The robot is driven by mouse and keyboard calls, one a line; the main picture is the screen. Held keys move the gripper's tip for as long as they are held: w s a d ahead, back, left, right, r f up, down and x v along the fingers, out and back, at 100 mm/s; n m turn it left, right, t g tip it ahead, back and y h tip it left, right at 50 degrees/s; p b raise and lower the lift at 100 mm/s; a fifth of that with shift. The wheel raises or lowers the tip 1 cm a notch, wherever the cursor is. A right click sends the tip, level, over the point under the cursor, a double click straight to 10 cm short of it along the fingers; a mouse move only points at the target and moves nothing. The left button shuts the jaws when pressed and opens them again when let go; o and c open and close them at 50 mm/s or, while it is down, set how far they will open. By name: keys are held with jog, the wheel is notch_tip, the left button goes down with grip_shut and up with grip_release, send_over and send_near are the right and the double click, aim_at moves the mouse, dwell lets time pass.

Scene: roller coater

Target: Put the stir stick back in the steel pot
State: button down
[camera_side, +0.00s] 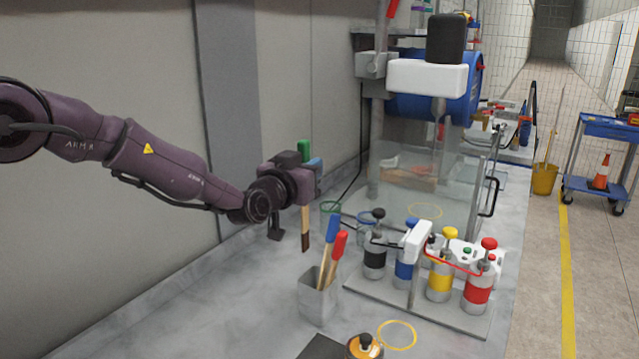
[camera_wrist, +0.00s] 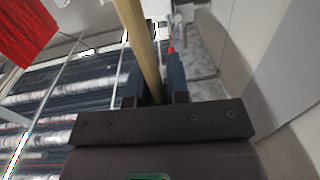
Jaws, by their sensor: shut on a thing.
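The stir stick (camera_side: 305,222) has a green top, a pale wooden shaft and a dark brown lower end. My gripper (camera_side: 311,175) is shut on it near the upper part and holds it about upright. In the wrist view, its shaft (camera_wrist: 138,42) runs between the two dark fingers of my gripper (camera_wrist: 157,82). The steel pot (camera_side: 316,303) is a square, open-topped can on the bench, in front of the held stick in the side view. The stick's lower end is outside the pot and appears higher than its rim. The pot's inside is hidden.
A blue-handled stick (camera_side: 332,229) and a red-handled stick (camera_side: 340,245) stand in the pot, leaning right. Right of it are black, blue, yellow and red canisters (camera_side: 477,291) and a clear guard (camera_side: 420,190). The grey bench (camera_side: 210,315) is clear at left.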

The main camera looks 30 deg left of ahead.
jog(key=shift+w+d+f+m+h, duration=0.1)
jog(key=shift+d+f+m+h, duration=0.1)
jog(key=shift+d+m+h, duration=0.35)
jog(key=shift+d, duration=0.1)
notch_tip(320, 180, down, 10)
dwell(1.0)
dwell(0.5)
